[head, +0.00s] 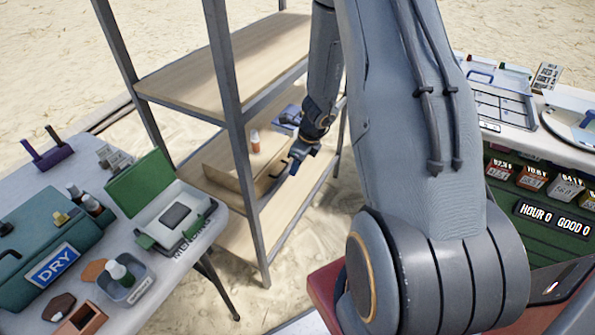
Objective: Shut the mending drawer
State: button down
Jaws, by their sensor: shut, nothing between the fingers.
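A low wooden box (228,168), which looks like the mending drawer unit, sits on the lower shelf of the rack. A small dark handle-like piece shows at its right end, close to my gripper. My gripper (293,168) is shut and empty, pointing down beside that right end. I cannot tell whether it touches the box. How far the drawer stands out is also unclear, as a rack post and my wrist cover part of it. An orange bottle with a pale cap (255,142) stands at the box.
The metal rack has posts (228,90) and a wooden upper shelf (190,78) close to my arm. A cluttered table (150,262) is at left with a teal case (45,240). A counter with a green front (520,180) is at right. Sand lies around.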

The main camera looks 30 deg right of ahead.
jog(key=s+d+p+v, duration=0.1)
jog(key=p+v, duration=0.1)
jog(key=v, duration=0.9)
jog(key=s+a+r+n+g+h, duration=0.1)
jog(key=s+a+r+n, duration=0.5)
jog(key=n, duration=0.8)
jog(key=s+a+r+n+g+h, duration=0.1)
jog(key=s+a+r+n, duration=0.5)
jog(key=s+a+n, duration=0.4)
jog(key=n, duration=0.5)
jog(key=shift+s+r, duration=0.3)
jog(key=shift+r, duration=0.1)
